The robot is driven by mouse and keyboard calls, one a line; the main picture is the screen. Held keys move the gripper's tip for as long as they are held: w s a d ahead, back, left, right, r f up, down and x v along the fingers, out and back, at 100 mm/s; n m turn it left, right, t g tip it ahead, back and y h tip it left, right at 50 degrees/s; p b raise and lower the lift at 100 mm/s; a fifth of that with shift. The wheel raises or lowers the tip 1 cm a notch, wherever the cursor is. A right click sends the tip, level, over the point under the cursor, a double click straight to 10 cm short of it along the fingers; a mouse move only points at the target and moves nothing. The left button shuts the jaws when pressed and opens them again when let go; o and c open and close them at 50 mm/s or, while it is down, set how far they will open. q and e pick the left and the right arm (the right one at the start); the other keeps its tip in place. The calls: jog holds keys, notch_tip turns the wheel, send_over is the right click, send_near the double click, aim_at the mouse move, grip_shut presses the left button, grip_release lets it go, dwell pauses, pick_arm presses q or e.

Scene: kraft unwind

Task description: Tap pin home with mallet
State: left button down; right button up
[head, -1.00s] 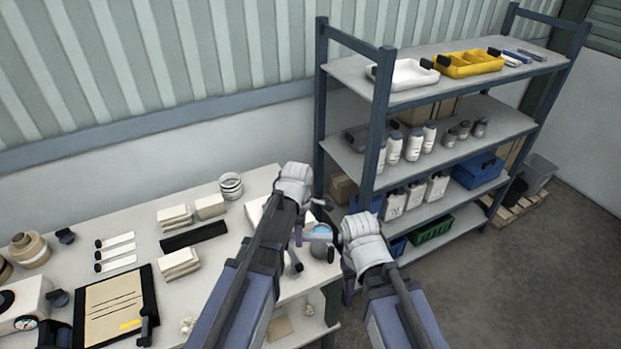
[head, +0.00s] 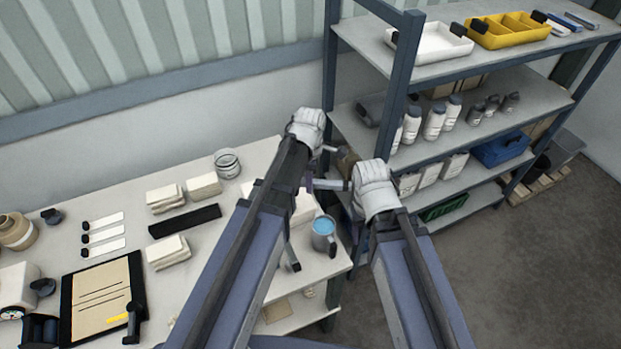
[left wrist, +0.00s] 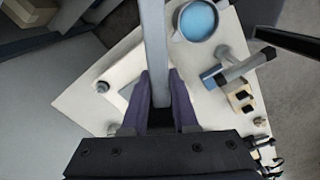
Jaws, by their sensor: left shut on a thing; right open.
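My left gripper (head: 312,184) is over the far right corner of the workbench. In the left wrist view its purple fingers (left wrist: 160,98) are shut on a pale grey bar (left wrist: 153,45), which looks like the mallet's handle. The bar runs out of the top of that view; in the head view it shows (head: 333,185) pointing right. I cannot make out a mallet head. My right gripper (head: 362,205) is just right of the bar, empty, its fingers mostly hidden by its wrist. I cannot identify the pin.
A mug of blue liquid (head: 324,236) stands near the bench's right edge. A white block or tray (left wrist: 122,88) is under my left gripper. The loaded shelf rack (head: 398,75) is close behind and right of my grippers. Paper stacks and a clipboard (head: 103,300) fill the bench's left.

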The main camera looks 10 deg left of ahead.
pick_arm(q)
jog(key=shift+w+f+b, duration=0.1)
jog(key=shift+f+b, duration=0.65)
jog(key=shift+f, duration=0.15)
jog(key=shift+f+b, duration=1.55)
jog(key=shift+b, duration=0.05)
jog(key=shift+f+b, duration=1.5)
jog(key=shift+r+p, duration=1.4)
jog(key=shift+f, duration=0.1)
jog(key=shift+f+b, duration=1.65)
jog(key=shift+b, duration=0.1)
